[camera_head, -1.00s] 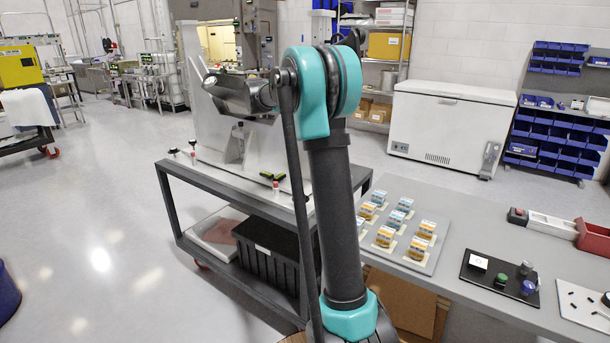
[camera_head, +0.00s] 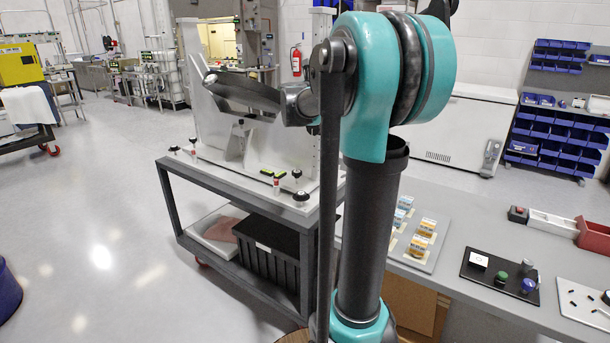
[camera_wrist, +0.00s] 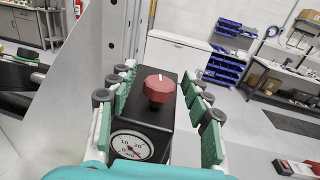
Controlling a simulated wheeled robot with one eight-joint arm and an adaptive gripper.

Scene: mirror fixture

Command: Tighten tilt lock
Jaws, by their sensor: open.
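In the wrist view, a dark red faceted knob (camera_wrist: 159,88) with a pale mark on top sits on a black block (camera_wrist: 143,125). A round white dial gauge (camera_wrist: 132,146) is on the block's near face. My gripper (camera_wrist: 160,92) is open, with green-padded fingers on both sides of the block and knob. I cannot tell whether any pad touches them. In the head view, the mirror fixture's white upright plate (camera_head: 207,128) stands on a cart; my arm partly covers the fixture, and the red knob and block cannot be made out there.
The grey cart (camera_head: 240,207) carries several small black knobs (camera_head: 297,174) along the fixture base. A black bin (camera_head: 268,248) is on its lower shelf. At right, a grey bench (camera_head: 455,215) holds a black button panel (camera_head: 500,275) and a red bin (camera_head: 593,239). The floor at left is open.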

